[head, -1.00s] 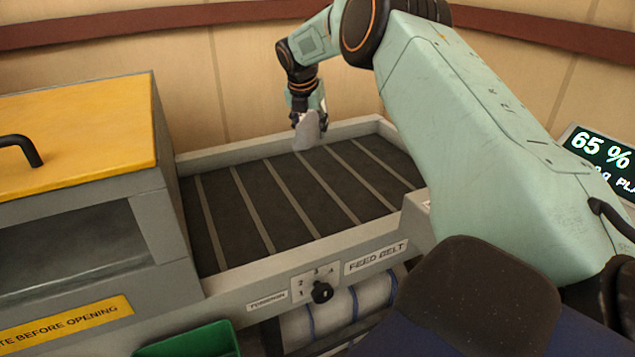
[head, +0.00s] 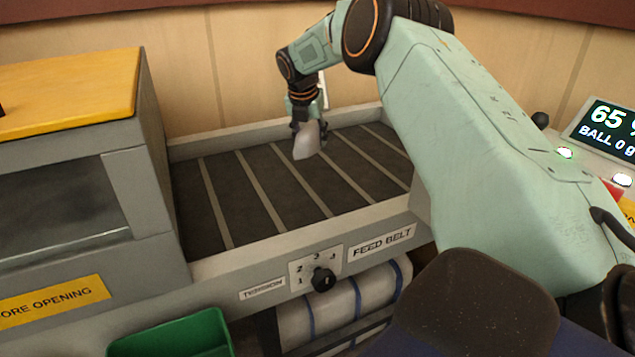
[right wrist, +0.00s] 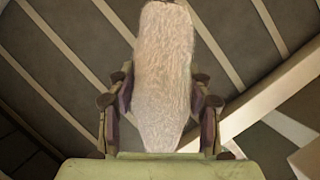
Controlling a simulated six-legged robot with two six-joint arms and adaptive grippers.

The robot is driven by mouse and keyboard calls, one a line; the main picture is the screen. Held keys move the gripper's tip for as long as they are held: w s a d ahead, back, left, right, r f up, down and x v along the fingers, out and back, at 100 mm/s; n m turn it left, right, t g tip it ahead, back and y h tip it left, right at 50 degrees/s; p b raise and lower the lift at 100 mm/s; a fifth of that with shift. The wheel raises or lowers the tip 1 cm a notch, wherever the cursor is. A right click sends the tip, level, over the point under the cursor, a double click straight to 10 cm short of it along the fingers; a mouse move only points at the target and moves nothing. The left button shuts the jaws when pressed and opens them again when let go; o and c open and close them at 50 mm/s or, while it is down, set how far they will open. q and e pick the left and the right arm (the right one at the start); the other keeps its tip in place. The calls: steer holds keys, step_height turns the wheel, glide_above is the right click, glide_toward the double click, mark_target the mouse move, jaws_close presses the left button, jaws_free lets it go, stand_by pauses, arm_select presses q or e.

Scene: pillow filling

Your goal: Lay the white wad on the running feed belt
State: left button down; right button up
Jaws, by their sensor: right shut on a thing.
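The white wad (head: 306,142) hangs from my right gripper (head: 308,124) in the head view, over the far part of the feed belt (head: 250,203). In the right wrist view the fluffy wad (right wrist: 163,75) stands between the two fingers of my right gripper (right wrist: 160,108), which are shut on it. Belt slats show behind the wad there. The wad's lower end appears low over the belt; whether it touches cannot be told. My left gripper is not in view.
A grey machine with a yellow lid (head: 70,80) stands at the belt's left end. A pale raised rim (head: 250,145) runs along the belt's far side. A dial (head: 322,280) is on the front panel. A green bin (head: 175,335) and a display (head: 610,130) flank the area.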

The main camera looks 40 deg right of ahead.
steer(key=b, duration=0.3)
glide_above(312, 184)
steer(key=s+a, duration=0.1)
steer(key=a, duration=0.1)
steer(key=f, duration=1)
steer(key=shift+s+d+f, duration=0.15)
steer(key=shift+d+f, duration=0.1)
steer(key=shift+f, duration=0.15)
steer(key=shift+f, duration=0.1)
steer(key=shift+f, duration=0.1)
steer(key=shift+f, duration=0.4)
steer(key=o, duration=1.3)
steer(key=shift+o, duration=0.2)
